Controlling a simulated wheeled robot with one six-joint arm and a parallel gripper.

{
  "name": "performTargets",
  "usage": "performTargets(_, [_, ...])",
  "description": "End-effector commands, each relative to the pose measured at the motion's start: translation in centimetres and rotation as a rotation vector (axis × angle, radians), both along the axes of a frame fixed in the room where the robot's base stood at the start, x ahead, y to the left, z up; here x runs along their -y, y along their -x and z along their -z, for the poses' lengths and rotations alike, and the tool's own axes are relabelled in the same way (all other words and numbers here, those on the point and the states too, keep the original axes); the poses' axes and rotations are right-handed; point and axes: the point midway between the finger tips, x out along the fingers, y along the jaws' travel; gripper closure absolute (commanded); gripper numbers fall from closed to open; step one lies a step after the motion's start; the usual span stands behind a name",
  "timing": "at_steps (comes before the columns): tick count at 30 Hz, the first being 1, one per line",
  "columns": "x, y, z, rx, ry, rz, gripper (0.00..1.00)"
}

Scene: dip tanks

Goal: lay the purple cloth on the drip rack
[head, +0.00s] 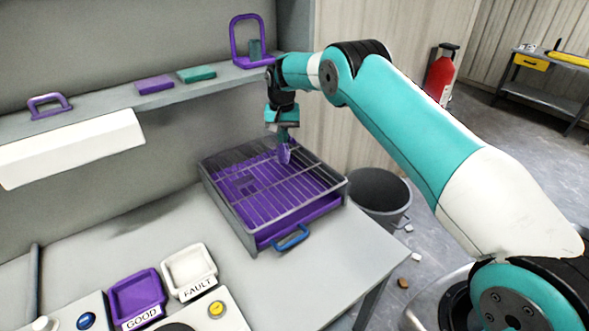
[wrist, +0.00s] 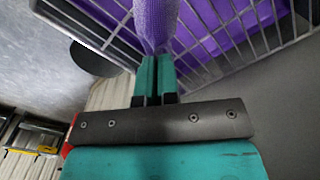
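The purple cloth (head: 285,154) hangs from my gripper (head: 283,137) above the back part of the drip rack in the head view. In the wrist view my gripper (wrist: 155,62) has its two teal fingers together on the bunched cloth (wrist: 155,22). The drip rack (head: 226,206) is a grey frame with wire bars over a purple tray, with a blue handle in front. Its bars (wrist: 215,42) also show behind the cloth in the wrist view. I cannot tell whether the cloth's lower end touches the bars.
A grey bin (head: 379,190) stands right of the bench. A purple dish marked GOOD (head: 137,297) and a white dish marked FAULT (head: 189,270) sit at the front left. The shelf (head: 105,98) behind holds flat purple and teal pieces and purple frames. Bench around the dishes and rack is partly clear.

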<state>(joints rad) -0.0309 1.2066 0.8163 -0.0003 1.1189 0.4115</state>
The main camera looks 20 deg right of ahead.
Motion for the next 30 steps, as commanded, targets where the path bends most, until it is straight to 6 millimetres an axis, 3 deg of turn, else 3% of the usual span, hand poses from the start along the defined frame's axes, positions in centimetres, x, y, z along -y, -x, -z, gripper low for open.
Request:
performTargets(8, [-5.7, -0.7, 0.9, 0.000, 0.000, -0.351, 1.00])
performTargets(18, [-1.0, -0.1, 7.0, -0.003, 0.000, -0.332, 1.00])
performTargets(30, [6.2, 0.9, 8.8, -0.002, -0.001, -0.332, 1.00])
